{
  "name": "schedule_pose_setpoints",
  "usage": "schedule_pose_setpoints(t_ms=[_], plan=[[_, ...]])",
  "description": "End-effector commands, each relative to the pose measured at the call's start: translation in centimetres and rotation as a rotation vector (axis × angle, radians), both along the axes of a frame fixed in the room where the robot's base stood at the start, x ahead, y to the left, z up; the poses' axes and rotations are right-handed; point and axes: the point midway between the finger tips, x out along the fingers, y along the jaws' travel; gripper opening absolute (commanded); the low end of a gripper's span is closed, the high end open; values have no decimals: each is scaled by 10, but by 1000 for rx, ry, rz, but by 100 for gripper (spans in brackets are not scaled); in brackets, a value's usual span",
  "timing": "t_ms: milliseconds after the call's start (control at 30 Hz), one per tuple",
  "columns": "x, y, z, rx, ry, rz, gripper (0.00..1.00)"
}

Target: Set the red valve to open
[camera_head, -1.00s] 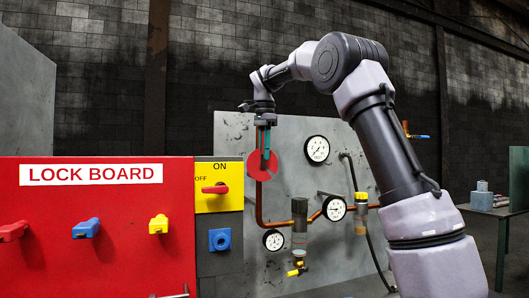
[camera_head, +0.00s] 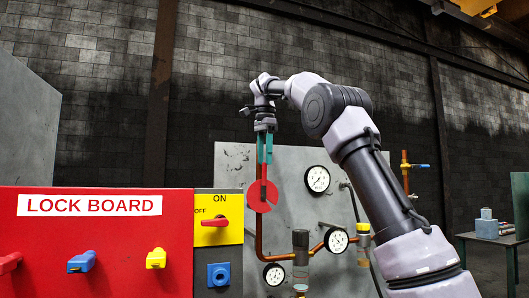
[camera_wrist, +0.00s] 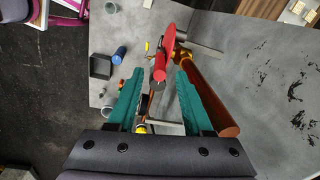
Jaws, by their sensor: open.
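The red valve (camera_head: 262,195) shows in the head view as a red disc on a copper pipe, in front of the grey panel. A narrow red handle points up from it. In the wrist view the red handle (camera_wrist: 159,68) lies between the fingertips in the picture, with the disc edge-on beyond it. My gripper (camera_head: 264,160) points down just above the disc, its teal fingers at the handle's upper end. In the wrist view my gripper (camera_wrist: 160,74) is open, with gaps on both sides of the handle. I cannot tell how deep the handle sits between the fingers.
The red lock board (camera_head: 95,235) and the yellow ON/OFF switch panel (camera_head: 218,217) stand left of the valve. Gauges (camera_head: 317,179) and copper piping are on its right. In the wrist view a thick copper pipe (camera_wrist: 205,95) runs close to the right finger.

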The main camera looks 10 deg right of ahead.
Motion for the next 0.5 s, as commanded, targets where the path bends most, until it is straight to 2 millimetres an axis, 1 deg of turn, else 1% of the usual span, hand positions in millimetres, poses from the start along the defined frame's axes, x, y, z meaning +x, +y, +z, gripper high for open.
schedule_pose_setpoints(t_ms=[100, 200, 500], plan=[[0, 0, 11, -2, -1, -1, 51], [-1, 0, 17, 0, 0, -1, 51], [-2, 1, 21, 1, -1, -1, 51]])
